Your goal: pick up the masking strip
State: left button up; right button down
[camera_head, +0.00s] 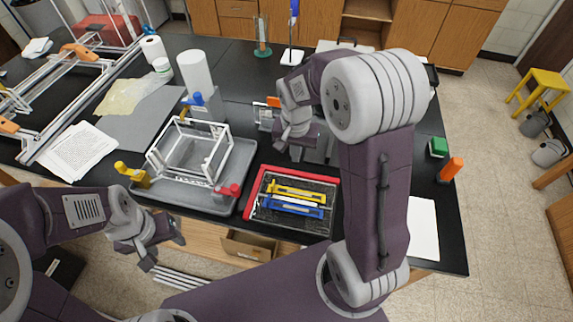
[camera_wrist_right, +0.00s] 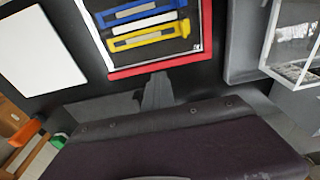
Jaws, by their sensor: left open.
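A red-rimmed tray (camera_head: 251,194) lies at the front middle of the black bench; its rim also shows in the right wrist view (camera_wrist_right: 160,66). In it lie a yellow bar (camera_head: 297,191), a blue bar (camera_head: 292,209) and a thin pale strip (camera_head: 296,200) between them, perhaps the masking strip. The right wrist view shows the same yellow bar (camera_wrist_right: 150,38), blue bar (camera_wrist_right: 140,13) and pale strip (camera_wrist_right: 147,25). My right gripper (camera_wrist_right: 157,90) is beyond the tray, apart from it; its jaw gap is unclear. My left gripper (camera_head: 163,252) is open and empty, low before the bench edge.
A grey tray (camera_head: 245,160) with a white open frame (camera_head: 222,150) and coloured clamps stands left of the red-rimmed tray. An open drawer (camera_head: 247,247) is below the bench.

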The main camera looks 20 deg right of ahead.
jog(key=c, duration=2.2)
grip_release()
jog(key=shift+d+r, duration=0.1)
jog(key=shift+d, duration=0.05)
jog(key=shift+c, duration=2.2)
grip_release()
